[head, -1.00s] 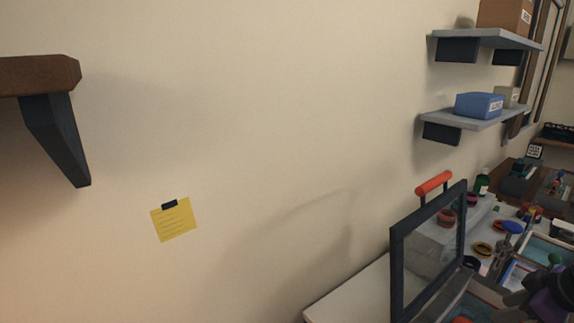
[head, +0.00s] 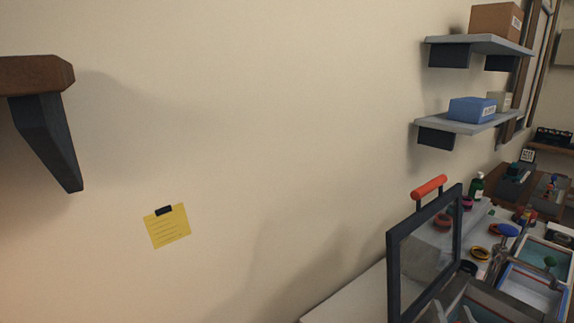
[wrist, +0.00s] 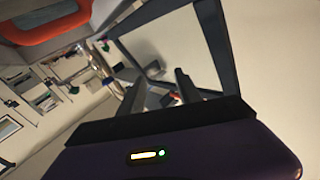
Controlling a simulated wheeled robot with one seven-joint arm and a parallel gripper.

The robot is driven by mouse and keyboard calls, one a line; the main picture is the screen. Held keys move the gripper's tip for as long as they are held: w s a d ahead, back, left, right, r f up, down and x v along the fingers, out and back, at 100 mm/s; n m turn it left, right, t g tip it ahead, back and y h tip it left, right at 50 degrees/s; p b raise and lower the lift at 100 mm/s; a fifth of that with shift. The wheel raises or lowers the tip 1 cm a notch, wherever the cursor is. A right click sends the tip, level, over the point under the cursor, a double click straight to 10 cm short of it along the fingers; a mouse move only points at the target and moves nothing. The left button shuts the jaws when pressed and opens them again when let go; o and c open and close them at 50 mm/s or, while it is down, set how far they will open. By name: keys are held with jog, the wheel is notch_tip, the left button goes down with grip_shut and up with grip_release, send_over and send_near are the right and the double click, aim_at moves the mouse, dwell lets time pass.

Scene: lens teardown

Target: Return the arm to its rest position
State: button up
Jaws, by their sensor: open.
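My gripper (wrist: 160,84) shows in the wrist view, with its two dark fingers apart and nothing visible between them. Its purple body (wrist: 180,150) fills the bottom of that view. Beyond the fingers is a dark frame (wrist: 213,42) around a pale panel. In the head view I cannot make out my gripper. An upright dark frame (head: 393,280) with a clear pane and a red handle (head: 429,187) stands on the white bench (head: 345,302).
Shelves hold a blue box (head: 472,110) and a brown box (head: 496,22).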

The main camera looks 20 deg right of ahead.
jog(key=s+a+f+n+y, duration=0.4)
jog(key=s+a, duration=0.7)
jog(key=s, duration=0.1)
jog(key=s+a+f+n+g+y, duration=0.1)
jog(key=s+a+f+n+y, duration=0.2)
jog(key=s+a, duration=0.7)
jog(key=s+f+y+b, duration=0.1)
jog(key=s+f+y, duration=0.1)
jog(key=s, duration=0.1)
jog(key=shift+s+a+n, duration=0.2)
jog(key=shift+a+n, duration=0.2)
jog(key=shift+f, duration=0.1)
